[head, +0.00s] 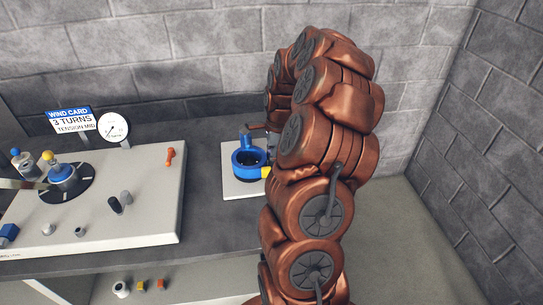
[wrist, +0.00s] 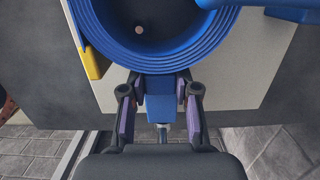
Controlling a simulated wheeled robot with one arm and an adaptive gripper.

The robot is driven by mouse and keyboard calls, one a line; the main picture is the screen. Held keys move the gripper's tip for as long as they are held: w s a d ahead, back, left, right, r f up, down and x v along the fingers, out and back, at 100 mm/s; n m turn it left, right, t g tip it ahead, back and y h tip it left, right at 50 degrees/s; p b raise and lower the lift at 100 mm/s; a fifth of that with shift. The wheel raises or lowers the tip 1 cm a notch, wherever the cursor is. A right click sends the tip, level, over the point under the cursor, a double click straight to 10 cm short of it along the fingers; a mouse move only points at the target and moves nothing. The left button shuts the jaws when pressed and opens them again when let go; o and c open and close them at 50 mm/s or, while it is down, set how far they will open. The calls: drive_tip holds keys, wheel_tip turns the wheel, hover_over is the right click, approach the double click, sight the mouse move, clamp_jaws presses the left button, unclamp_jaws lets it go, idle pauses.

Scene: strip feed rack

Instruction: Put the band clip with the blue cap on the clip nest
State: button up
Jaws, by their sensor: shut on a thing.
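My gripper (wrist: 160,103) is shut on a blue block (wrist: 160,106) in the wrist view. A short metallic pin (wrist: 163,132) shows just below the block. I cannot tell for sure whether this block is the blue cap of the band clip. It lies right against the near rim of a blue ribbed bowl (wrist: 150,66), and I cannot tell whether they touch. In the head view the bowl (head: 238,162) stands on a white plate (head: 238,190), and my arm hides the gripper. I cannot make out which thing is the clip nest.
Small white, orange and yellow parts (head: 141,286) sit on a lower shelf. A yellow piece (wrist: 95,63) is beside the bowl.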

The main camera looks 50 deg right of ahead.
drive_tip(key=shift+f, duration=0.15)
drive_tip(key=o, duration=1)
drive_tip(key=shift+o, duration=0.2)
wheel_tip(320, 180, up, 12)
drive_tip(key=d+b, duration=0.1)
drive_tip(key=b, duration=0.2)
drive_tip(key=shift+s, duration=0.45)
